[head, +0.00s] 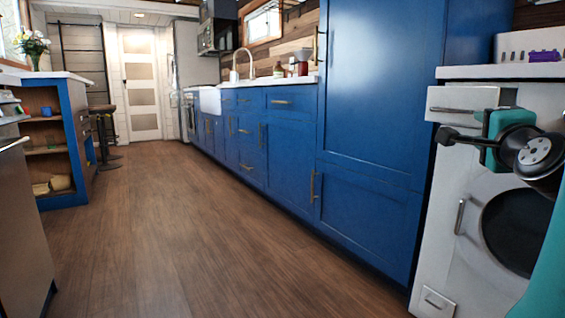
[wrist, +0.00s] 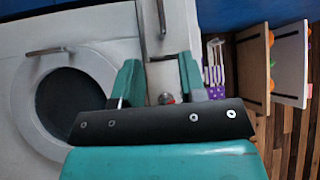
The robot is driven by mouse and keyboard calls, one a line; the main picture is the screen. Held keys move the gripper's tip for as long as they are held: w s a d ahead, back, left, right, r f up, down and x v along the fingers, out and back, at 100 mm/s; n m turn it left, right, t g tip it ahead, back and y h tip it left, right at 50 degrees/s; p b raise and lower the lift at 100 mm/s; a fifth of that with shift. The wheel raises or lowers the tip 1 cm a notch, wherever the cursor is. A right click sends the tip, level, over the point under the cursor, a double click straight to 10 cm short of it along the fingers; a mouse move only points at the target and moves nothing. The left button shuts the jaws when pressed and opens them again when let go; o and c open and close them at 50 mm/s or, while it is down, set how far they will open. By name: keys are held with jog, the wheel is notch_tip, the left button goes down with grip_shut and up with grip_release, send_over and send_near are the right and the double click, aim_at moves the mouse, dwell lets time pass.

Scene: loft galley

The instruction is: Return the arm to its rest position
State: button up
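My gripper (wrist: 158,78) shows in the wrist view with its two teal fingers spread apart and a clear gap between them. I see nothing held in the gap; a small red spot shows low between the fingers, too small to make out. In the head view my gripper (head: 492,135) is at the right edge, in front of the white cabinet (head: 430,240) and close to its top drawer (head: 450,100). I cannot tell whether it touches the drawer. The arm is partly cut off by the picture's right edge.
A round dark door (head: 510,225) is below my gripper, and it also shows in the wrist view (wrist: 70,100). A white basket (head: 520,45) with a purple thing stands on the counter above. Tall blue cabinets (head: 380,100) stand to the left. The wooden floor (head: 180,230) is clear.

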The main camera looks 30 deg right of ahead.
jog(key=w+a+f+n+t+y+p, duration=0.15)
jog(key=w+a+n+y+p, duration=0.25)
jog(key=w+a+n+y, duration=0.6)
jog(key=a+f+n+g+y+p, duration=0.1)
jog(key=a+n+g+y+p, duration=0.2)
jog(key=a, duration=0.6)
jog(key=a+f+n+g+y+p, duration=0.15)
jog(key=a+n+y, duration=0.25)
jog(key=a, duration=0.4)
jog(key=s+a+n+g+p, duration=0.7)
jog(key=s+a+n+g, duration=0.5)
jog(key=s+a+n, duration=0.35)
notch_tip(320, 180, up, 36)
jog(key=w+p, duration=0.1)
jog(key=p, duration=3.5)
jog(key=shift+w+m+t, duration=0.15)
jog(key=shift+m+t, duration=0.15)
jog(key=shift+m, duration=0.05)
